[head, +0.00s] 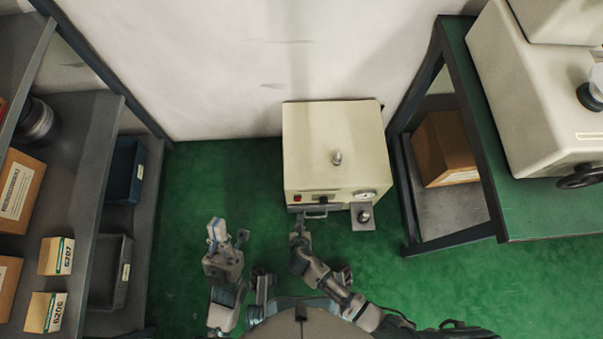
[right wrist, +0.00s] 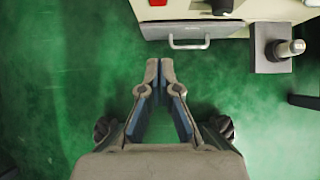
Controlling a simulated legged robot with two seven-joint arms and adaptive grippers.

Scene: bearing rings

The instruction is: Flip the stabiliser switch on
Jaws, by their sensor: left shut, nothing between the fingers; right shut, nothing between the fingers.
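A cream box (head: 325,145), seemingly the stabiliser, stands on the green floor against the pale wall. Its front has a small red switch (head: 297,199) at the left, a black knob (head: 322,198) and a round dial (head: 368,194). The red switch also shows cut off at the top of the right wrist view (right wrist: 157,3); whether it is on cannot be told. My right gripper (right wrist: 160,66) is shut and empty, in front of the box's lower left front and apart from it. My left gripper (head: 216,228) is shut and empty, left of the box above the floor.
A metal handle (right wrist: 190,43) sits below the box's front panel. A grey block with a metal post (head: 363,216) juts out at the right. A shelf with cartons (head: 56,256) stands left, a green-topped bench (head: 540,205) right. Floor left of the box is clear.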

